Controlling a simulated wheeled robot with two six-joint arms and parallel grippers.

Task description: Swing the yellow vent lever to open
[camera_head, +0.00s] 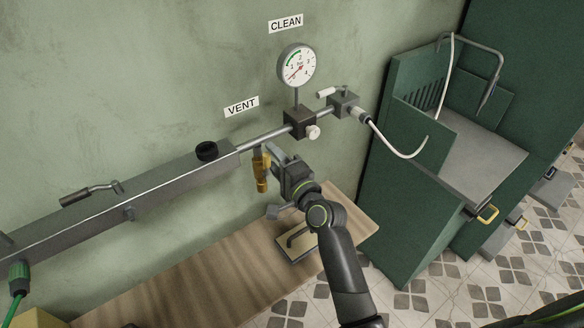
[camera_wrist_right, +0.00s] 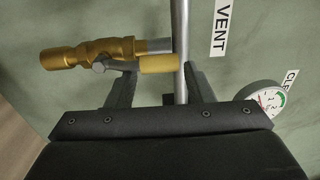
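The brass vent valve (camera_head: 262,182) hangs under the steel pipe below the VENT label (camera_head: 241,106). In the right wrist view the brass valve body (camera_wrist_right: 95,52) is at upper left. The lever's yellow sleeve (camera_wrist_right: 158,65) lies crosswise beside the pipe (camera_wrist_right: 180,30), on a short grey stem from the valve. My right gripper (camera_head: 274,153) is at the valve in the head view. In the wrist view its two fingers (camera_wrist_right: 157,80) stand apart, with the yellow sleeve between them. I cannot tell whether they touch it. The left gripper is not in view.
A pressure gauge (camera_head: 297,65) and a dark block with a pale knob (camera_head: 314,132) are right of the valve. A white hose (camera_head: 395,150) runs toward a green cabinet (camera_head: 400,220). A wooden bench (camera_head: 190,285) lies below, with a small tray (camera_head: 288,250) near my arm.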

